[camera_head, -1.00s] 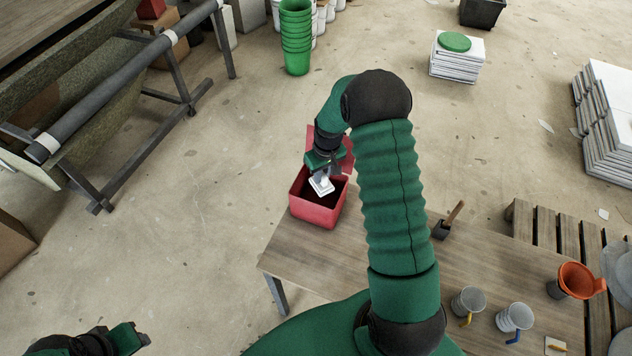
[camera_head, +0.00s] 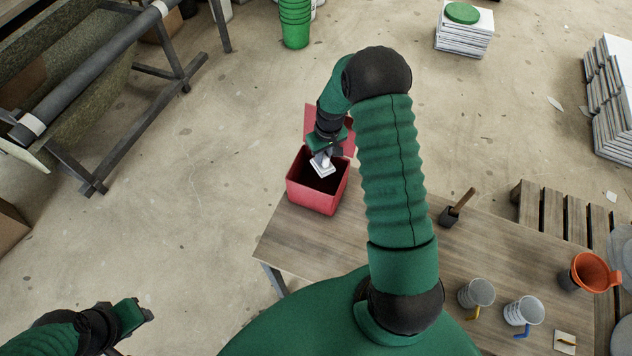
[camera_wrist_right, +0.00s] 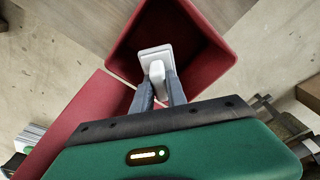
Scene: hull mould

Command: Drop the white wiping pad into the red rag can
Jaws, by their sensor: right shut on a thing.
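The red rag can (camera_head: 314,194) stands at the left end of the wooden table with its lid (camera_head: 311,122) open toward the back. My right gripper (camera_head: 325,158) is shut on the white wiping pad (camera_head: 321,169) by its raised grip. The pad is over the can's opening. In the right wrist view the pad (camera_wrist_right: 155,57) shows against the dark inside of the can (camera_wrist_right: 207,57), between the can's walls, with the gripper's fingers (camera_wrist_right: 158,84) closed on its grip. I cannot tell how deep it is. My left gripper (camera_head: 143,312) is at the lower left, away from the table; its fingers are unclear.
Green buckets (camera_head: 295,25) stand on the floor behind.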

